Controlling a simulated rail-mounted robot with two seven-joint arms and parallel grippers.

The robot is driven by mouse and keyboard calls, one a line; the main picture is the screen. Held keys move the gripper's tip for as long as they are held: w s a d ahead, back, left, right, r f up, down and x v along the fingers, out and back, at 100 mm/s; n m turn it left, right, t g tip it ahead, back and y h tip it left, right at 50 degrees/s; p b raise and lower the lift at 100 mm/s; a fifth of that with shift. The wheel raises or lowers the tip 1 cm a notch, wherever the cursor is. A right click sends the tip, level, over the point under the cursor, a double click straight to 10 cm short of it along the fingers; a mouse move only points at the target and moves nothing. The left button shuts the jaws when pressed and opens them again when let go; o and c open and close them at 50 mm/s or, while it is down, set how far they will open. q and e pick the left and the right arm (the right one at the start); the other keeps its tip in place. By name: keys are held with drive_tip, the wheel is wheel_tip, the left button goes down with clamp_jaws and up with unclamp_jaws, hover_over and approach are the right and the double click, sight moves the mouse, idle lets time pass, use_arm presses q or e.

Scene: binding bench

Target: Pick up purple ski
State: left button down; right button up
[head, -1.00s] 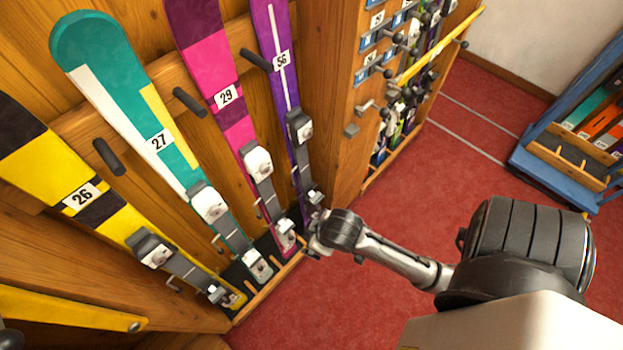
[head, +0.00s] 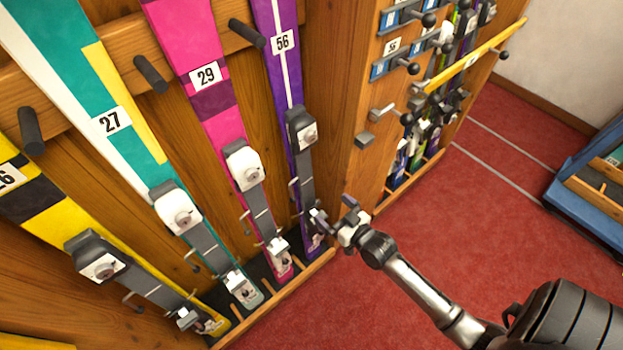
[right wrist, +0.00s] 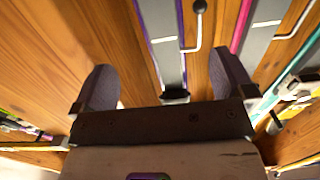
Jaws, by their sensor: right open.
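The purple ski (head: 290,88), numbered 56, leans upright in the rack at the right end of the row in the head view. It has a white stripe and a grey and black binding. My right gripper (head: 334,212) is open and empty just right of its lower part. In the right wrist view, the ski's grey strip with purple edges (right wrist: 165,45) shows beyond and between the two spread fingers of the right gripper (right wrist: 165,85). No contact with the ski is visible. My left gripper is not in view.
A pink ski (head: 205,100) numbered 29 stands left of the purple one, then a teal ski (head: 80,60) and a yellow ski (head: 80,225). Black pegs and wire hooks stick out between them. A wooden side panel (head: 345,110) stands at right. Red floor (head: 480,210) is clear.

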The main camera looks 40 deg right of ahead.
sight(307, 184)
drive_tip(key=shift+t, duration=0.5)
drive_tip(key=w+b, duration=0.1)
drive_tip(key=w, duration=0.1)
drive_tip(key=w+r, duration=0.1)
drive_tip(key=w, duration=0.2)
drive_tip(key=w+b, duration=0.1)
drive_tip(key=w, duration=0.1)
drive_tip(key=shift+w+d+r+b, duration=0.15)
drive_tip(key=shift+w+d+b, duration=0.05)
drive_tip(key=shift+b, duration=0.15)
drive_tip(key=shift+w, duration=0.6)
drive_tip(key=w+b, duration=0.3)
drive_tip(key=w, duration=0.1)
drive_tip(key=shift+w, duration=0.3)
drive_tip(key=shift+w+b, duration=0.35)
drive_tip(key=shift+c, duration=0.2)
